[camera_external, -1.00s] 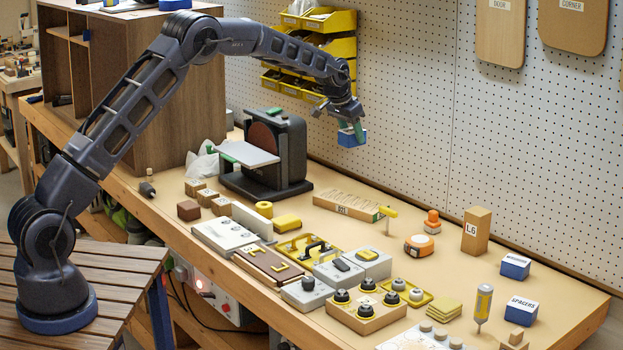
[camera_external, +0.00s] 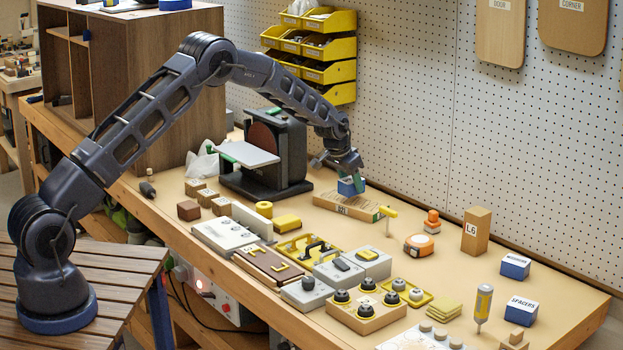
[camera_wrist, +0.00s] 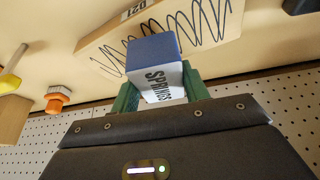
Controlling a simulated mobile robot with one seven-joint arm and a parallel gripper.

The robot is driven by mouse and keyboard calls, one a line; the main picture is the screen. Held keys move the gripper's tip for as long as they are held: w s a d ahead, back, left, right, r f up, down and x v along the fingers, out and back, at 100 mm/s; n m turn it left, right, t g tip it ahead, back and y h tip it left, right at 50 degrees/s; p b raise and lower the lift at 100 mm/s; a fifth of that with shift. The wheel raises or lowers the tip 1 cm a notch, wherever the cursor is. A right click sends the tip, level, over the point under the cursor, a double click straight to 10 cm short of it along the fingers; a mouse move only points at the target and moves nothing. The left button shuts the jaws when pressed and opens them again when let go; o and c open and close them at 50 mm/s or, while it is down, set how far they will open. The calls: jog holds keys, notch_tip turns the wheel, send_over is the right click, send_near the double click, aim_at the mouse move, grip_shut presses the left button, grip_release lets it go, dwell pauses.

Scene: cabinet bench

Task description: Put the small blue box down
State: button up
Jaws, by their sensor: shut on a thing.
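The small blue box (camera_external: 350,186) has a white label side reading "SPRINGS" in the wrist view (camera_wrist: 154,68). My gripper (camera_external: 350,178) is shut on it, with green fingers on either side in the wrist view. The box is over or just behind the flat wooden box marked "021" (camera_external: 338,205) near the back of the bench. In the wrist view this flat box (camera_wrist: 110,35), with a dark scribbled line on it, lies beyond the blue box. I cannot tell whether the two touch.
A black sander (camera_external: 290,150) stands to the left and a yellow-handled tool (camera_external: 388,212) to the right. The pegboard wall (camera_external: 420,110) rises close behind.

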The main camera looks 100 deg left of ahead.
jog(key=shift+f, duration=1)
jog(key=shift+f, duration=0.1)
jog(key=o, duration=1)
jog(key=shift+o, duration=0.2)
jog(key=v, duration=1.2)
